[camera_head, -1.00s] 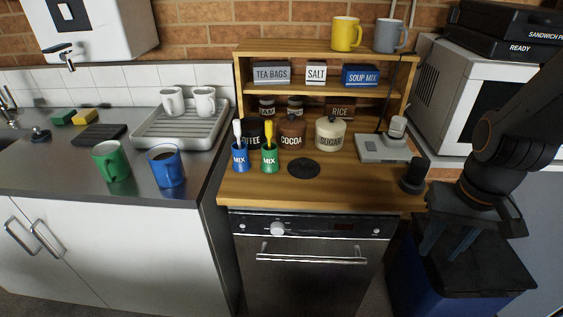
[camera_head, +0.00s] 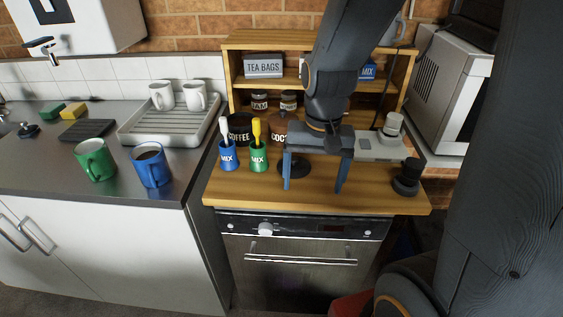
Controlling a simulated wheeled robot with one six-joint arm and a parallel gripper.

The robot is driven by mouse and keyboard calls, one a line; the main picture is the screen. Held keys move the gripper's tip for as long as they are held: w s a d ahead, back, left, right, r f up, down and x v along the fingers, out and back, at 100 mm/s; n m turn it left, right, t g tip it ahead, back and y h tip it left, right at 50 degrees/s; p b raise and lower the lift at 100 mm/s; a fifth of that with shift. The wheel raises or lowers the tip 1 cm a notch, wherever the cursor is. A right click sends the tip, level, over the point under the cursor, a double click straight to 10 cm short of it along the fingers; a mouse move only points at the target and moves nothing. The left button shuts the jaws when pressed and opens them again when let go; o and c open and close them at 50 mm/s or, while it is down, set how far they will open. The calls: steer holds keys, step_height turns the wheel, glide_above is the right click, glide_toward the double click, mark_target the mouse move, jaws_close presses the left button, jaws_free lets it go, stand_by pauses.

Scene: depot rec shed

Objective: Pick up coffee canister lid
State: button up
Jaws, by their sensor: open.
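A flat dark disc, which looks like the coffee canister lid (camera_head: 299,168), lies on the wooden counter to the right of the green MIX cup. The black COFFEE canister (camera_head: 239,128) stands behind the MIX cups, and its top is hard to make out. My gripper (camera_head: 314,187) points down over the counter, open and empty, with its two blue fingers wide apart. The left finger crosses in front of the disc and hides part of it. The right finger is well to the right of the disc. I cannot tell the fingertips' exact height above the counter.
A blue MIX cup (camera_head: 228,156) and green MIX cup (camera_head: 258,158) with utensils stand left of the disc. The cocoa canister (camera_head: 277,132) is behind, partly hidden. A grey scale (camera_head: 379,147) and a dark knobbed object (camera_head: 407,178) are at right. The front counter strip is clear.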

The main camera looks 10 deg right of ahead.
mark_target(295, 159)
steer(key=w+r+m+p, duration=0.1)
steer(key=w+m, duration=0.3)
steer(key=m, duration=0.1)
steer(key=w+r+m+p, duration=0.1)
steer(key=w+m, duration=0.4)
steer(key=w+r+m+y+p, duration=0.1)
steer(key=w+r+m, duration=0.1)
steer(key=w+m, duration=0.2)
steer(key=shift+w+d+m, duration=0.25)
steer(key=shift+d+m, duration=0.15)
steer(key=shift+w+f, duration=0.15)
steer(key=shift+f, duration=0.05)
steer(key=shift+f+m+p, duration=0.3)
steer(key=shift+f+p, duration=0.05)
steer(key=shift+a+f+p, duration=0.2)
steer(key=shift+f+p, duration=0.35)
steer(key=shift+f, duration=1.15)
steer(key=shift+a+f+p, duration=0.2)
steer(key=shift+f+p, duration=0.35)
steer(key=shift+f, duration=1.15)
steer(key=shift+s, duration=0.2)
steer(key=c, duration=1.3)
